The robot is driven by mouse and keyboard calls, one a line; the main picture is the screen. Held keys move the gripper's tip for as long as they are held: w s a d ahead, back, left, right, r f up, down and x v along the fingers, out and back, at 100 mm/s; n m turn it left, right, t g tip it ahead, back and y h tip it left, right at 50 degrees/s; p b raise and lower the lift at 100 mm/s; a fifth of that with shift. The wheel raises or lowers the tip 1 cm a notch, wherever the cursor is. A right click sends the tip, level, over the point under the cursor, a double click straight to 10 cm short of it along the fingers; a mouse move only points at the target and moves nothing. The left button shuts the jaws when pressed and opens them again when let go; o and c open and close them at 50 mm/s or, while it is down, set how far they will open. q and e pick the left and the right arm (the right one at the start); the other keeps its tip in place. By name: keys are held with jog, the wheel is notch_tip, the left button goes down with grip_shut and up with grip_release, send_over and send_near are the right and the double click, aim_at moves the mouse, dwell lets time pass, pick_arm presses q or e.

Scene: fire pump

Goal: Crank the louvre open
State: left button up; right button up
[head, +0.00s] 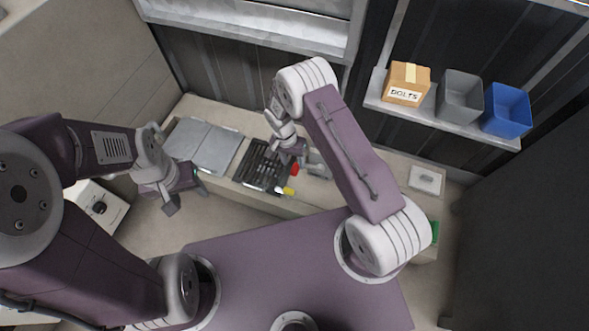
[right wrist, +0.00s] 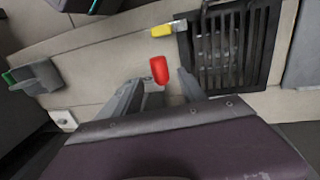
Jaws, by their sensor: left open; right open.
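The louvre (head: 262,168) is a dark slatted grille set in the pale bench; it also shows at the upper right of the right wrist view (right wrist: 232,48). A red knob (right wrist: 159,69), apparently the crank's grip, is beside the louvre; it is small in the head view (head: 295,169). My right gripper (head: 292,160) is open above the bench. In the right wrist view its fingers (right wrist: 160,79) stand on either side of the red knob, with gaps visible. The crank's arm cannot be made out. My left gripper (head: 186,198) is open and empty, left of the louvre.
A yellow piece (right wrist: 162,31) is at the louvre's edge. Grey panels (head: 203,146) lie left of the louvre. A shelf at the upper right holds a bolts box (head: 407,83), a grey bin (head: 460,97) and a blue bin (head: 507,111). A green object (head: 433,233) is at the right.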

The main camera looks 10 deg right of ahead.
aim_at(295, 167)
jog(key=f, duration=0.1)
jog(key=f+b, duration=0.1)
jog(key=f, duration=0.2)
jog(key=shift+s+d, duration=0.15)
jog(key=shift+d, duration=0.15)
grip_shut()
dwell(1.1)
